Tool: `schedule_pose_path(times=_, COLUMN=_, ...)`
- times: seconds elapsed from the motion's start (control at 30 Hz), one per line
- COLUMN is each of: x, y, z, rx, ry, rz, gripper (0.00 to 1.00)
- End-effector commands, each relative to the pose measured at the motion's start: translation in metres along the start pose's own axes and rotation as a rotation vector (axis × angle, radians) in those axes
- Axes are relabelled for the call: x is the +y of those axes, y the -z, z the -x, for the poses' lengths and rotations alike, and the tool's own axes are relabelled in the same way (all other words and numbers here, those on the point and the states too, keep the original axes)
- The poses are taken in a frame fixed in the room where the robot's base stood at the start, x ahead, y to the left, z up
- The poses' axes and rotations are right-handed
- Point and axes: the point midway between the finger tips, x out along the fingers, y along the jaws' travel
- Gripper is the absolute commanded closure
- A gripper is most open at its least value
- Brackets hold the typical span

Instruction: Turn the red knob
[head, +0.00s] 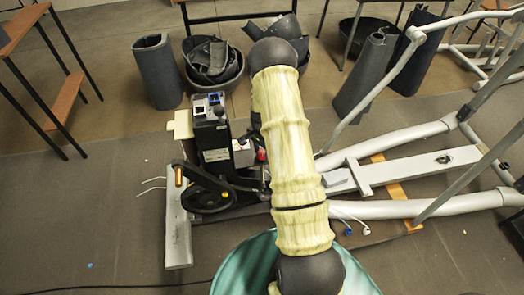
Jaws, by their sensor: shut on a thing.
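A small red part (262,155), which looks like the red knob, shows just left of my arm. It sits on the right side of the black upright unit of the elliptical machine (213,130). My pale, ribbed arm reaches forward over the machine and covers the area right of the red part.
The elliptical's grey frame (410,170) stretches to the right. A black flywheel (208,195) sits below the unit. Bins (212,65) of dark covers and loose grey shells (157,72) stand behind. A wooden table (18,25) is at upper left. Floor at lower left is mostly clear.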

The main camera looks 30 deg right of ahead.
Motion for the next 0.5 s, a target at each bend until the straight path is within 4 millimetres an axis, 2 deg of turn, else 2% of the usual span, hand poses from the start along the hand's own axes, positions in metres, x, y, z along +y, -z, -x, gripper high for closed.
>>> schedule_pose_path(times=0.27, x=-0.0012, y=0.0000, z=0.0010, rx=0.002, ry=0.001, rz=-0.077, gripper=0.85)
schedule_pose_path(times=0.5, x=-0.0019, y=0.0000, z=0.0018, rx=0.002, ry=0.003, rz=-0.231, gripper=0.85)
